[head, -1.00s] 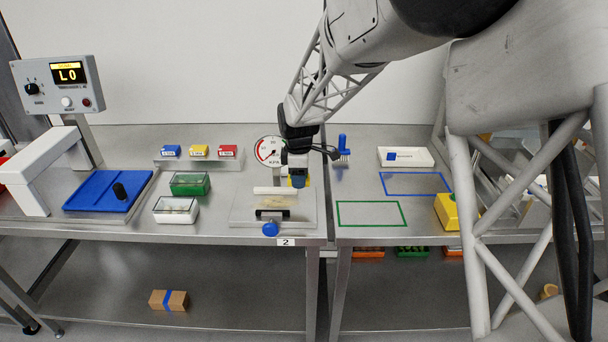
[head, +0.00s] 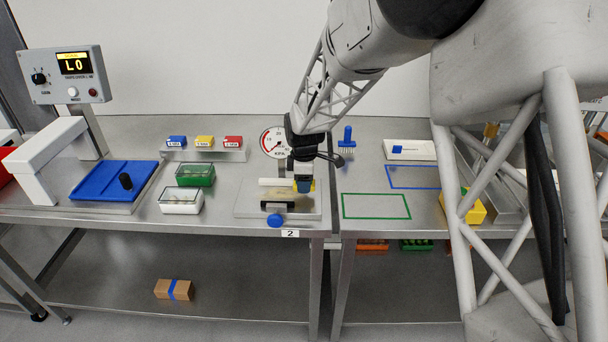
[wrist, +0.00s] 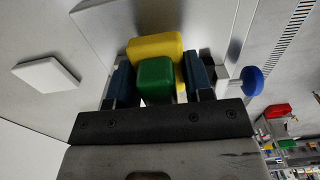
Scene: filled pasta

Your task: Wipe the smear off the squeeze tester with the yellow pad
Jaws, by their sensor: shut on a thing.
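The squeeze tester stands at the right end of the left bench, with a grey base plate (head: 245,208), a round dial (head: 273,142) behind, a white bar, a dark bar (head: 277,206) and a blue knob (head: 275,220). A faint tan patch (head: 284,197) shows between the bars; I cannot make out the smear's exact extent. My gripper (head: 303,186) is low over the right part of the tester. In the wrist view my gripper (wrist: 158,82) is shut on the green grip (wrist: 155,78) of the yellow pad (wrist: 152,46). Whether the pad touches the tester is hidden.
A green box (head: 195,174) and a white box (head: 181,201) stand left of the tester, with a blue tray (head: 112,181) farther left. A blue brush (head: 347,143) stands behind right. The green outlined area (head: 376,206) on the right bench is clear.

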